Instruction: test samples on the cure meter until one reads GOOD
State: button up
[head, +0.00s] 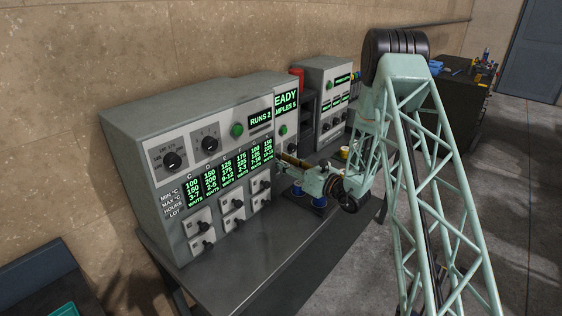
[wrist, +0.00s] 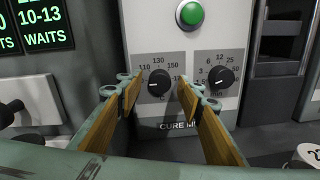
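The cure meter (head: 284,116) is a grey panel behind the large cabinet; its display partly reads "READY" and "SAMPLES 5", its left part hidden. In the wrist view its panel (wrist: 190,122) shows a green button (wrist: 189,14), a left temperature knob (wrist: 158,82) and a right knob (wrist: 221,81). My gripper (wrist: 157,92) is open and empty, its wood-faced fingers on either side of the left knob, seemingly without touching it. In the head view my gripper (head: 290,161) reaches to the meter's front. A white numbered thing (wrist: 308,153), possibly a sample, shows at the lower right of the wrist view.
The large cabinet (head: 130,140) left of the meter has knobs, switches and a display reading "RUNS 2". Blue items (head: 320,202) stand on the dark table (head: 235,258) under my arm. Another grey machine (head: 318,75) stands beyond. The table's front left is clear.

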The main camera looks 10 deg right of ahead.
jog(key=shift+w, duration=0.1)
jog(key=c, duration=0.8)
jog(key=shift+c, duration=0.2)
jog(key=shift+m+p, duration=0.3)
jog(key=shift+m, duration=0.3)
jog(key=m+p, duration=0.5)
jog(key=m, duration=0.5)
jog(key=m+g+y+p, duration=0.1)
jog(key=m+p, duration=0.4)
jog(key=m, duration=0.6)
jog(key=shift+d+r+p, duration=0.1)
jog(key=shift+p, duration=0.2)
jog(key=shift+m+p, duration=0.55)
jog(key=shift+m, duration=1.15)
jog(key=shift+g, duration=0.3)
